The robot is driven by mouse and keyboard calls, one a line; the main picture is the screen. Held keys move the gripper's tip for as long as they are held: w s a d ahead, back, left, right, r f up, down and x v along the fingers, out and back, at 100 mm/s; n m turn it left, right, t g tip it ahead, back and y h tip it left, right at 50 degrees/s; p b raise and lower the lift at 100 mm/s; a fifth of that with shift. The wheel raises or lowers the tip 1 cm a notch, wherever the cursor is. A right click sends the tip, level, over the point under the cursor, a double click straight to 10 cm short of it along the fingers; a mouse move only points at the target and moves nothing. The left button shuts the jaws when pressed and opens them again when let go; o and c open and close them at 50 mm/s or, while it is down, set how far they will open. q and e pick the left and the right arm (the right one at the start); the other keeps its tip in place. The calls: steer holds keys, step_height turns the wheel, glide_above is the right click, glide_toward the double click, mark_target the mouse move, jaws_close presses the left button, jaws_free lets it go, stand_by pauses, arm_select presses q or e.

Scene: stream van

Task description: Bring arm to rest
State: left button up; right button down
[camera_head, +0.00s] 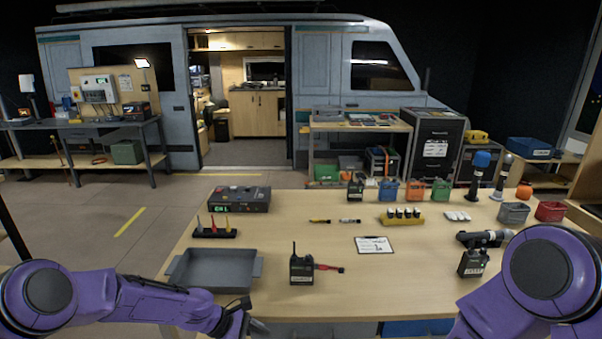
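My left arm (150,298) is purple and comes in from the left, low along the table's front edge. My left gripper (255,328) is at the bottom edge of the view, in front of the grey tray; its fingers are partly cut off and I cannot tell whether they are apart. My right arm (540,285) fills the lower right corner. Its gripper is out of view. The wooden table (400,285) spreads ahead of both arms.
On the table are a grey tray (215,268), a black radio (301,268), a microphone with a transmitter (473,262), a clipboard (374,245) and a black receiver box (238,199). Small bins (513,213) stand at right. The table's front middle is clear.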

arm_select(q)
steer(key=s+a+f+m+y, duration=0.2)
steer(key=s+a+f+y, duration=0.1)
steer(key=s+f, duration=0.45)
steer(key=s+a+f+m+y, duration=0.1)
steer(key=s+a+f+y, duration=0.2)
steer(key=s+f, duration=0.45)
steer(key=s+a+r+m+t+y, duration=0.1)
steer(key=s+a+m+y, duration=0.2)
steer(key=s+a, duration=0.3)
steer(key=s+a+r+m+t+y, duration=0.1)
steer(key=s+a+m, duration=0.4)
steer(key=s, duration=0.7)
steer(key=a+r+y, duration=0.1)
steer(key=a+y, duration=0.1)
steer(key=shift+a+r+t, duration=0.15)
steer(key=shift+a+t, duration=0.15)
steer(key=shift+t, duration=0.1)
arm_select(e)
steer(key=s+d+f+m+g+h, duration=0.3)
steer(key=s+d+f, duration=0.4)
steer(key=s+d, duration=0.4)
steer(key=s+d+f+m+g+h, duration=0.2)
steer(key=s+d+f+m+h, duration=0.3)
steer(key=s+d, duration=0.6)
step_height(320, 180, down, 2)
steer(key=shift+s+d+f+m+g+h, duration=0.1)
steer(key=shift+s+d+m+g+h, duration=0.3)
steer(key=shift+m, duration=0.1)
